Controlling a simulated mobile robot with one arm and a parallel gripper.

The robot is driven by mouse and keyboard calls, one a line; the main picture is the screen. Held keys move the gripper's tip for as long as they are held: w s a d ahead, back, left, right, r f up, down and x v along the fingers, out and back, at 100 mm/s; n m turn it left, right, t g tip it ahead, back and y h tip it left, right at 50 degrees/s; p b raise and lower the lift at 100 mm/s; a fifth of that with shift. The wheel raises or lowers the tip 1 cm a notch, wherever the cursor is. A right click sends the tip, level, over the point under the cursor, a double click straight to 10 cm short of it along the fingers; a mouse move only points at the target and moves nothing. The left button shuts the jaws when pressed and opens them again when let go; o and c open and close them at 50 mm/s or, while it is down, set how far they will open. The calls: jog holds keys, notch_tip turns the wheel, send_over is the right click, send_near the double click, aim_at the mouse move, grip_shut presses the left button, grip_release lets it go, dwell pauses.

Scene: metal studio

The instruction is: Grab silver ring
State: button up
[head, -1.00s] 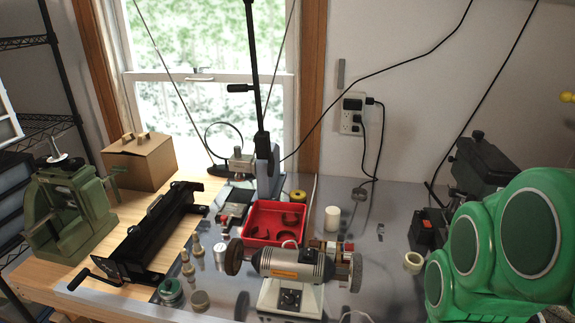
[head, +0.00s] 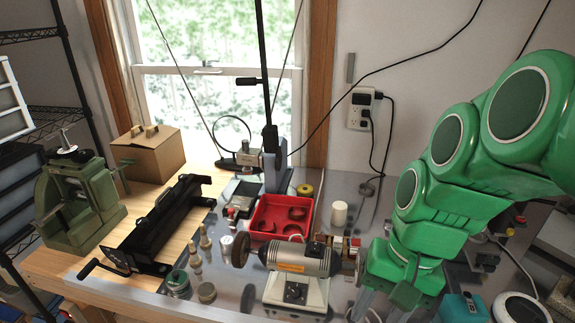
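I cannot pick out a silver ring with certainty. A red tray (head: 254,229) on the bench holds dark, curved, ring-like pieces whose details are too small to tell. My gripper (head: 385,305) is low at the bottom right of the head view, over the bench just right of the bench grinder. Its grey fingers look spread apart, with nothing visible between them; their tips are near or past the lower edge. My green arm hides part of the bench behind it.
The bench grinder (head: 298,259) stands close to the left of my gripper. A white cylinder (head: 339,214) and a yellow roll (head: 305,190) stand behind it. A black sheet-metal tool (head: 160,225), a green press (head: 80,200) and a cardboard box (head: 150,158) are at left.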

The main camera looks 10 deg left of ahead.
jog(key=w+a+f+m+y, duration=0.1)
jog(key=w+a+m+y, duration=0.35)
jog(key=w+a, duration=0.7)
jog(key=w+a+m+y, duration=0.3)
jog(key=w+a+m, duration=0.2)
jog(key=w+a, duration=0.65)
jog(key=w+a+f+m+y, duration=0.1)
jog(key=w+a+m+y, duration=0.5)
jog(key=a, duration=1)
jog(key=h, duration=0.3)
send_near(200, 242)
jog(key=shift+n+y, duration=0.25)
jog(key=shift+n, duration=0.1)
jog(key=r, duration=0.1)
jog(key=a+r, duration=0.1)
jog(key=r, duration=0.1)
jog(key=a+r, duration=0.1)
jog(key=shift+w+r, duration=0.15)
jog(key=shift+w, duration=0.15)
jog(key=shift+f, duration=0.25)
jog(key=shift+x, duration=1.25)
jog(key=a, duration=0.1)
jog(key=s+a, duration=0.1)
jog(key=a+f, duration=0.1)
jog(key=shift+s+a, duration=0.2)
jog(key=shift+a, duration=0.15)
jog(key=shift+a+f, duration=0.25)
jog(key=shift+a, duration=0.25)
grip_shut()
